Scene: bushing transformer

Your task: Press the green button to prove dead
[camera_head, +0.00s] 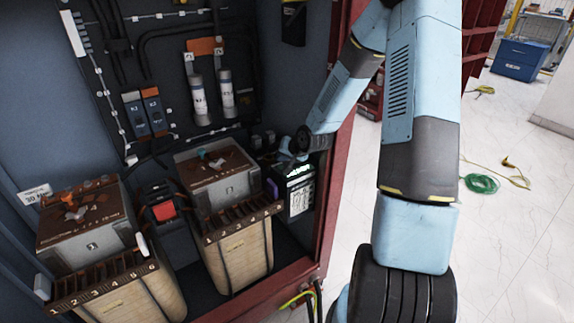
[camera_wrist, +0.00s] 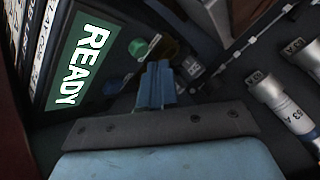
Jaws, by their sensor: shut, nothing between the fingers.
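A dark tester box (camera_head: 299,194) with a white label stands at the right side of the open cabinet. In the wrist view, its green screen (camera_wrist: 82,57) reads READY. A round green button (camera_wrist: 137,47) sits on the dark face beside the screen. My gripper (camera_wrist: 158,70) is shut and empty, with its light blue fingers together. The fingertips appear just below and right of the green button in the wrist view, apart from it in the picture. In the head view, my gripper (camera_head: 287,157) is above the tester's top, and the button cannot be made out.
A brown-topped transformer block (camera_head: 216,165) stands just left of the tester, and another (camera_head: 86,215) at the far left. White cylinders (camera_wrist: 265,90) are mounted on the back panel. The red cabinet frame (camera_head: 340,170) is close on the right, beside my arm.

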